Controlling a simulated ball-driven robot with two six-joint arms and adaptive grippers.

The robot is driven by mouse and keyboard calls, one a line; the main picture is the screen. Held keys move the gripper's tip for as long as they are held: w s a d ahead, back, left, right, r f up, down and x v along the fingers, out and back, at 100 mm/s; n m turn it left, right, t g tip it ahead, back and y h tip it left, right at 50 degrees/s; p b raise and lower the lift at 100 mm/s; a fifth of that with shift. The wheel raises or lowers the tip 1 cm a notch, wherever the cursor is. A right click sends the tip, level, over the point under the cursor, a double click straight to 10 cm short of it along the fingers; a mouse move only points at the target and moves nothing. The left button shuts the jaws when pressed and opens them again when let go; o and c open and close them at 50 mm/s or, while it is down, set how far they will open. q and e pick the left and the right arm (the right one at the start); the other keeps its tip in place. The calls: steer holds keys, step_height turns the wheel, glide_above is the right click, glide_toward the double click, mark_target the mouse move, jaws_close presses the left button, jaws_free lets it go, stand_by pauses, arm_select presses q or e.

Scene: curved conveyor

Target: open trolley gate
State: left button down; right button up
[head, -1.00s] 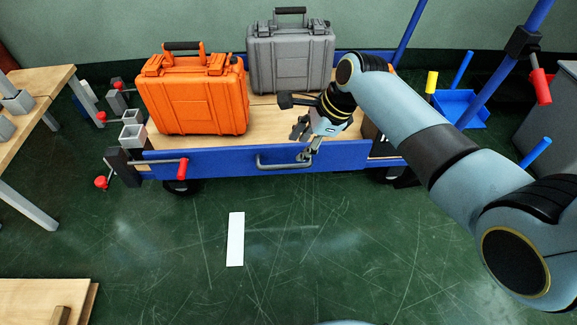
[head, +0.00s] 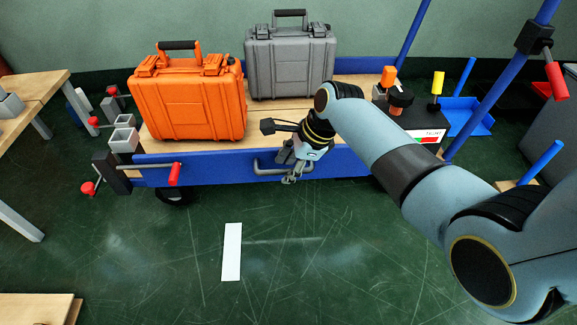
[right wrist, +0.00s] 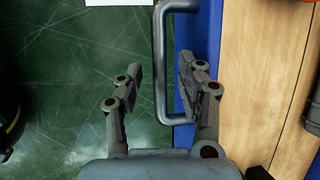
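The trolley gate (head: 215,174) is a blue panel along the trolley's near side, standing upright. A grey bar handle (head: 258,172) is fixed to its outer face. In the right wrist view the handle (right wrist: 158,60) runs between my right gripper's two fingers, with a gap on both sides. My right gripper (head: 291,177) is at the handle's right part, fingers pointing down, and open. A red-handled latch (head: 174,174) sits at the gate's left end. My left gripper is not in view.
An orange case (head: 190,105) and a grey case (head: 290,60) stand on the trolley's wooden deck (head: 262,112). A wooden table (head: 35,88) is at the left. The green floor before the gate is clear except for a white strip (head: 232,252).

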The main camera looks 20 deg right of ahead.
steer(key=shift+c, duration=0.2)
jaws_close()
steer(key=shift+s, duration=0.15)
